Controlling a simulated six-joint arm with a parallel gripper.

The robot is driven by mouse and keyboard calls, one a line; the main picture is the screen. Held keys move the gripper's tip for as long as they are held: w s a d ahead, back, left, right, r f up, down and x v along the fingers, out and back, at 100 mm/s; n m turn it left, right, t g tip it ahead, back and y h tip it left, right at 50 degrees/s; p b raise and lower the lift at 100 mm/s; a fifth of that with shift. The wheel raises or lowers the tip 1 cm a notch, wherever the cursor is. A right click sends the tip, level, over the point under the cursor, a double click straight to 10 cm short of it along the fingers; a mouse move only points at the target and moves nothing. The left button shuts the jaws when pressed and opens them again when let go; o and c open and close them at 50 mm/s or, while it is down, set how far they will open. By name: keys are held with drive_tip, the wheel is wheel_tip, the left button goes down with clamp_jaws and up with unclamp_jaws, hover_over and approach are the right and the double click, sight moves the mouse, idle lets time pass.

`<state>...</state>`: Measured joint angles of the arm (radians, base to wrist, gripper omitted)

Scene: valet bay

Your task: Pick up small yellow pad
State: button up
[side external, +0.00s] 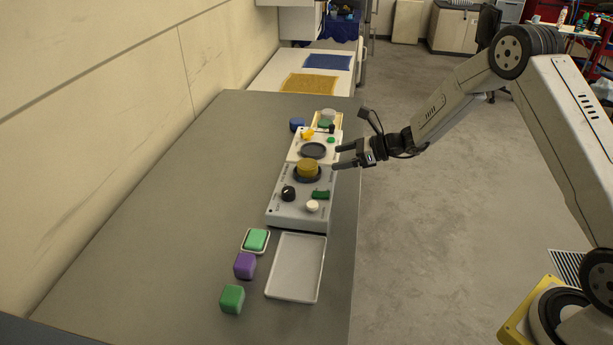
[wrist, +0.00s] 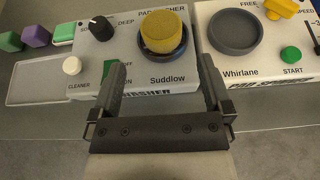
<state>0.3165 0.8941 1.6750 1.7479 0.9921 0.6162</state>
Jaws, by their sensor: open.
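The small yellow pad (side external: 308,168) is a short round cylinder standing in a dark round cup on the grey machine marked "Suddlow" (side external: 293,210). In the wrist view the yellow pad (wrist: 162,33) shows beyond my fingertips, between their lines. My gripper (side external: 336,158) is open and empty, to the right of the pad in the side external view and apart from it. In the wrist view my gripper (wrist: 160,70) has its two dark fingers spread, with the machine's front edge between them.
The "Whirlane" machine (wrist: 255,60) has an empty dark cup (wrist: 235,32) and a yellow knob (wrist: 284,8). A white tray (side external: 296,268) lies empty in front. Green block (side external: 232,299), purple block (side external: 245,265) and a green block in a dish (side external: 256,240) stand left of it.

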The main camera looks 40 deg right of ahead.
sight(309, 164)
drive_tip(key=shift+x, duration=1.35)
drive_tip(key=shift+x, duration=2.55)
drive_tip(key=c, duration=1.1)
